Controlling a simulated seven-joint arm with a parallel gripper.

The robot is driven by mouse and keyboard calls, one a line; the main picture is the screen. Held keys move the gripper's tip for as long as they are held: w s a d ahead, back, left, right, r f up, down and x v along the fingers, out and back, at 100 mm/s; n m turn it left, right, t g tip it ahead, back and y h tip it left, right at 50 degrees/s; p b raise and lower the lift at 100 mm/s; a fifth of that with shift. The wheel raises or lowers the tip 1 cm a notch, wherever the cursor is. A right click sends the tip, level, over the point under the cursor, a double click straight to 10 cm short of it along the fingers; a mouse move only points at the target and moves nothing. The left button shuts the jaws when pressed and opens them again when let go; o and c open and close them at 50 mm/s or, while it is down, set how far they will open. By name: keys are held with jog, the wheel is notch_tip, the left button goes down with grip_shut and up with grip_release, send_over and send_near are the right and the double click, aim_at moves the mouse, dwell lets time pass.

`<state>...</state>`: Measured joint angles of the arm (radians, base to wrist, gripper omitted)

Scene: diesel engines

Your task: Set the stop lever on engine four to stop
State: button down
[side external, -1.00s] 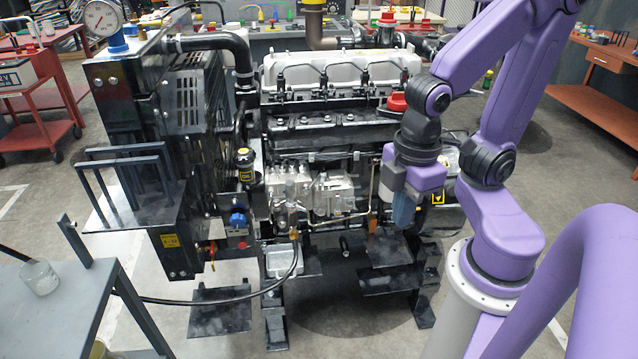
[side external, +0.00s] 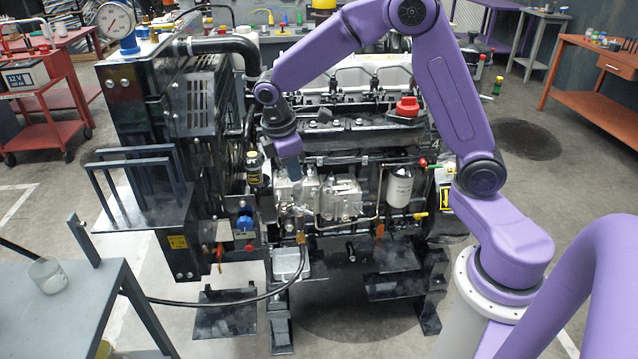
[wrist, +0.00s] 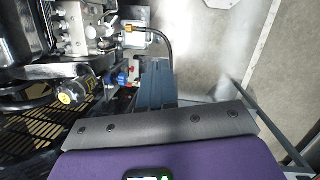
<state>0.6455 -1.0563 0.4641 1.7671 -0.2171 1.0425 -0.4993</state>
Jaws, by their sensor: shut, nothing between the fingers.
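Engine four (side external: 330,140) stands in the middle of the side view, a dark block with a "4" partly showing at its right end. My gripper (side external: 291,172) is shut and empty, pointing down in front of the engine's left half, above the silver injection pump (side external: 340,200). I cannot tell whether it touches anything. In the wrist view my shut fingers (wrist: 156,75) are beside a blue knob (wrist: 121,79) and a small red part (wrist: 132,69). A red-knobbed lever (side external: 422,162) is on the engine's right side. I cannot make out for sure which part is the stop lever.
The radiator housing (side external: 140,110) is farther left. A black hose (side external: 230,302) runs from the engine to a grey table (side external: 60,300). A white filter (side external: 399,188) hangs right of the pump.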

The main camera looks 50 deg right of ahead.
jog(key=w+d+f+g, duration=0.1)
jog(key=w+d+f, duration=0.4)
jog(key=d, duration=0.3)
jog(key=w+d+f+g+h, duration=0.1)
jog(key=w+d+f, duration=0.3)
jog(key=d, duration=0.4)
jog(key=shift+w+d+f+m, duration=0.3)
jog(key=shift+w+d+f, duration=0.05)
jog(key=shift+w, duration=0.4)
jog(key=x, duration=1)
jog(key=shift+s, duration=0.1)
jog(key=shift+s+n, duration=0.25)
jog(key=shift+n, duration=0.15)
